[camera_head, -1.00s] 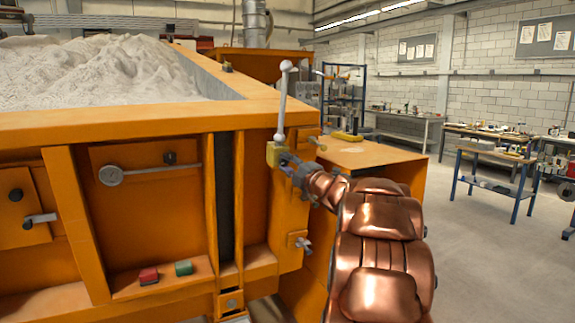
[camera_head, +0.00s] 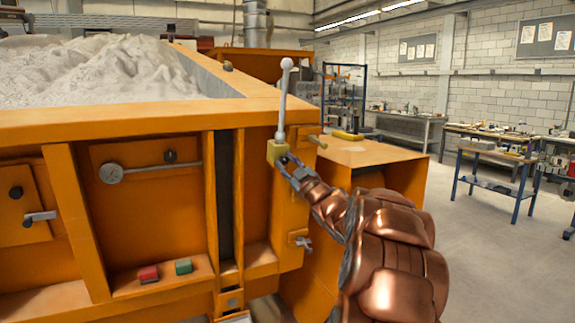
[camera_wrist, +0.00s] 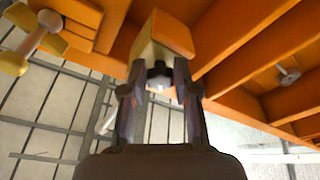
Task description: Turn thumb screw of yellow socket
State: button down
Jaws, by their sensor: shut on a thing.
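The yellow socket (camera_head: 277,152) is a small block on the orange sandbed's corner post. A grey lever with a ball knob (camera_head: 284,95) stands up out of it, close to upright. In the wrist view the socket (camera_wrist: 150,48) is ahead of my fingers, with a dark thumb screw (camera_wrist: 159,73) on its near face. My gripper (camera_head: 289,163) is at the socket's front right side, its fingers (camera_wrist: 158,88) shut around the thumb screw. The fingertips partly hide the screw.
The orange sandbed (camera_head: 150,114) holds pale sand. A lower wing-shaped screw (camera_head: 303,243) is on the post below. Open floor lies to the right, before a blue workbench (camera_head: 495,165).

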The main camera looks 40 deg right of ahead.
jog(key=m+h, duration=0.1)
jog(key=m, duration=0.2)
jog(key=m+h, duration=0.1)
jog(key=m, duration=0.3)
jog(key=shift+w+a+f+b, duration=0.1)
jog(key=shift+a+f+b, duration=0.1)
jog(key=shift+b, duration=0.15)
jog(key=shift+m+h, duration=0.3)
jog(key=shift+m, duration=0.2)
jog(key=c, duration=0.9)
grip_release()
jog(key=shift+r, duration=0.1)
jog(key=shift+s+a, duration=0.1)
jog(key=shift+s, duration=0.45)
jog(key=v, duration=1.1)
